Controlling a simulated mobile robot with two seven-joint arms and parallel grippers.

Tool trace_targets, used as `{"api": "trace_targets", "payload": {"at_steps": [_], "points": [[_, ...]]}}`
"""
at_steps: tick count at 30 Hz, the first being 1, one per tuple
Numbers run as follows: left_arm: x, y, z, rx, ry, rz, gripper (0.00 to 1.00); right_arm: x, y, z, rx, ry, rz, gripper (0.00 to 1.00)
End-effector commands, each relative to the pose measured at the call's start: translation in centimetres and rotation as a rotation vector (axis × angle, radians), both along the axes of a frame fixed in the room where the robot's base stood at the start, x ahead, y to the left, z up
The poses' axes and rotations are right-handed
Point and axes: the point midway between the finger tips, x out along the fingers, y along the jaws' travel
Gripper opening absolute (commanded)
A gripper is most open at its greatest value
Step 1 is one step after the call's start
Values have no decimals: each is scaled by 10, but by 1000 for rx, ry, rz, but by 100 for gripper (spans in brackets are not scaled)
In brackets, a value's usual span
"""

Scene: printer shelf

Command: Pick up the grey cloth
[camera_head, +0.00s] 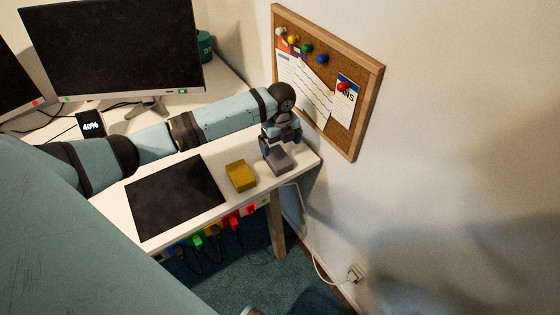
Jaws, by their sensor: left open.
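The grey cloth (279,163) lies as a small folded block on the white desk, close to its right end. My left gripper (279,148) points down right over the cloth. Its jaws are open, and its fingers partly hide the cloth's far side. I cannot tell whether the fingers touch the cloth. My right gripper is not in view.
A yellow block (240,176) lies just left of the cloth on the desk (262,190). A black mat (175,197) lies further left. A monitor (115,50) stands behind my arm. A cork board (356,120) hangs on the wall close by.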

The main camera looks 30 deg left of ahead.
Motion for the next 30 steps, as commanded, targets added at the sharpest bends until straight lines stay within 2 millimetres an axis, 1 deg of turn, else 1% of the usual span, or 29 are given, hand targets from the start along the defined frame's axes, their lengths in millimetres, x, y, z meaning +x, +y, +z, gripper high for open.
{"api": "trace_targets", "payload": {"at_steps": [1, 3, 11, 15, 19, 22, 29, 30], "points": [[-1, 0, -11, 0, 1, 1, 98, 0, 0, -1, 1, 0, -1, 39], [0, 0, -22, 0, 1, 2, 98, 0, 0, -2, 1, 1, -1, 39], [0, 0, -41, 0, -1, 1, 98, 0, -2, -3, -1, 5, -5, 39], [0, 3, -63, 0, 1, 3, 98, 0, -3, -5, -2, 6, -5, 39], [1, 3, -80, 0, -1, 2, 98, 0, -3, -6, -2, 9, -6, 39], [1, 4, -86, 1, -3, 2, 98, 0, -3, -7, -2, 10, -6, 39], [1, 4, -86, 1, -3, 1, 98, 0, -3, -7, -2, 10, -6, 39], [1, 4, -86, 1, -3, 1, 89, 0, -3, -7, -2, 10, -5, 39]]}}
